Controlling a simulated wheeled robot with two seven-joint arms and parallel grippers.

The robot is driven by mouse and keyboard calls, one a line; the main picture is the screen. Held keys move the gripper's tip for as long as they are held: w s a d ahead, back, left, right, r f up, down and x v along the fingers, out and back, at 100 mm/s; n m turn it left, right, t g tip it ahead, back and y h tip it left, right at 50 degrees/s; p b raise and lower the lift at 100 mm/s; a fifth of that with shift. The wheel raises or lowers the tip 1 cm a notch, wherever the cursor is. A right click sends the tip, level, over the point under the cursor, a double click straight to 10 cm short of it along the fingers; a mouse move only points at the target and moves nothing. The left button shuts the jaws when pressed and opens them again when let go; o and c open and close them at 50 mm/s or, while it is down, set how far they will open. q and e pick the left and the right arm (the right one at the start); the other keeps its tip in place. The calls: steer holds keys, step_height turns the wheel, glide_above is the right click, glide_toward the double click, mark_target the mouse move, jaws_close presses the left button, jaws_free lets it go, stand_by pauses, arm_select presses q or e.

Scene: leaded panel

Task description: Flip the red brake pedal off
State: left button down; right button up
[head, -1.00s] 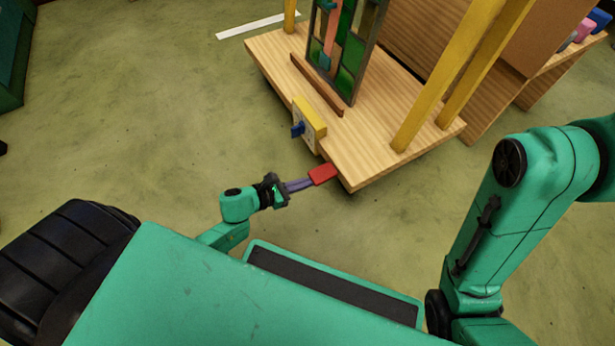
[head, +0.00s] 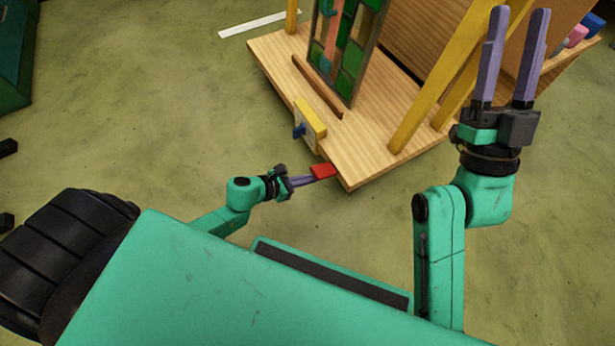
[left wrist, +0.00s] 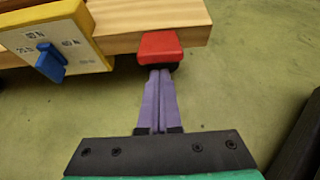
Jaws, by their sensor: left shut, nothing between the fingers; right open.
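The red brake pedal (head: 322,171) sticks out at the near edge of the wooden cart, close to its front corner. It also shows in the left wrist view (left wrist: 159,46), just beyond my fingertips. My left gripper (head: 312,178) is shut and empty, its purple fingers together. In the left wrist view its tips (left wrist: 160,72) reach the pedal's near, lower edge; I cannot tell whether they touch. My right gripper (head: 517,15) is open and empty, raised at the right with its fingers pointing up the picture.
The wooden cart (head: 375,160) carries a leaded glass panel (head: 345,55) and yellow posts (head: 440,85). A yellow-topped dial box with a blue knob (head: 299,131) is on its edge, left of the pedal.

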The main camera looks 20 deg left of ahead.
step_height(320, 180, down, 15)
steer(key=w+a+m+g+h+p, duration=0.1)
steer(key=w+a+m+g+h, duration=0.1)
steer(key=g+h, duration=0.1)
steer(key=shift+w+f+g, duration=0.2)
steer(key=shift+w+g, duration=0.2)
steer(key=shift+g, duration=0.5)
steer(key=shift+a, duration=0.1)
